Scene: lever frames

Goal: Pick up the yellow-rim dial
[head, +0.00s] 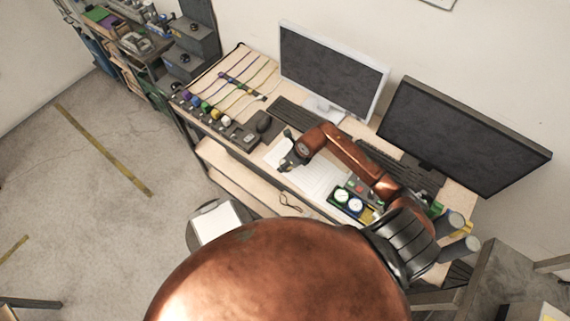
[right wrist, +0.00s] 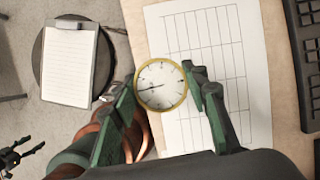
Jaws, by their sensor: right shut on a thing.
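The yellow-rim dial (right wrist: 161,84) has a white round face with dark marks and a thin needle. In the right wrist view it sits between the green fingers of my right gripper (right wrist: 160,78), which is shut on it. The dial's face is turned to the wrist camera, above the edge of a lined paper sheet.
The paper sheet (head: 312,178) lies on the desk. Right of it are a green-rim dial (head: 341,195) and a blue-rim dial (head: 355,206). Keyboards and two monitors (head: 335,70) stand behind. Cables with coloured ends lie at the left. A stool (head: 199,238) with a clipboard stands in front.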

